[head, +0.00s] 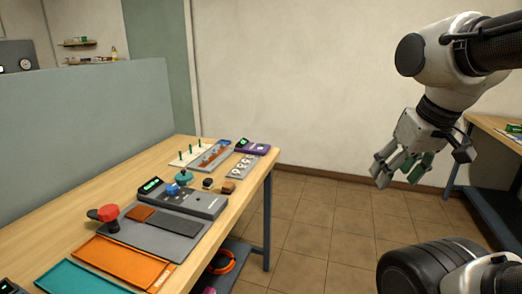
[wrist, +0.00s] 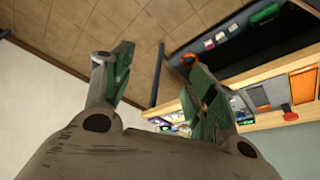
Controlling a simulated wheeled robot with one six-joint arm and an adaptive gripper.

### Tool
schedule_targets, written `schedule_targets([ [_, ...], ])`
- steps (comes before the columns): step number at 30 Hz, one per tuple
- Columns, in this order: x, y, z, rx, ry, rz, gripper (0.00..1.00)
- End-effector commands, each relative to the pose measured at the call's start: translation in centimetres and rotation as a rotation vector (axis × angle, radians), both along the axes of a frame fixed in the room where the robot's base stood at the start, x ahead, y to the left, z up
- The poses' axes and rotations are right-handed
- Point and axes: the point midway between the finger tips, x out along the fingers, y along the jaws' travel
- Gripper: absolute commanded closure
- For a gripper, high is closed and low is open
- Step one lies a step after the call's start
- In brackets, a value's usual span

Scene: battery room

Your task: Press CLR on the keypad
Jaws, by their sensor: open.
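My gripper (head: 400,172) is open and empty, up in the air over the floor, right of the table and well apart from it. Its two spread fingers with green pads also show in the wrist view (wrist: 160,68). A grey device (head: 205,203) with a lit green display lies on the table. A purple device (head: 254,147) with a small green display lies at the table's far end. Either could be the keypad; I cannot tell which. No CLR label can be read from here.
The wooden table (head: 95,200) stands at the left against a grey partition (head: 80,130). It bears a red knob (head: 108,212), an orange tray (head: 115,262) and a teal tray (head: 75,280). An orange ring (head: 222,262) lies on the lower shelf. Tiled floor (head: 320,235) is clear between table and arm.

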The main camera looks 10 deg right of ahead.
Motion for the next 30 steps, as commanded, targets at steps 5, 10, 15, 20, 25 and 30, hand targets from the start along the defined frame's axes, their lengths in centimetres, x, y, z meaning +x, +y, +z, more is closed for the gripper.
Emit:
schedule_targets([
  [5, 0.0, 0.0, 0.0, 0.0, 0.0, 0.0, 0.42],
  [10, 0.0, 0.0, 0.0, 0.0, 0.0, 0.0, 0.64],
  [15, 0.0, 0.0, 0.0, 0.0, 0.0, 0.0, 0.95],
  [20, 0.0, 0.0, 0.0, 0.0, 0.0, 0.0, 1.0],
  [25, 0.0, 0.0, 0.0, 0.0, 0.0, 0.0, 1.0],
  [30, 0.0, 0.0, 0.0, 0.0, 0.0, 0.0, 1.0],
])
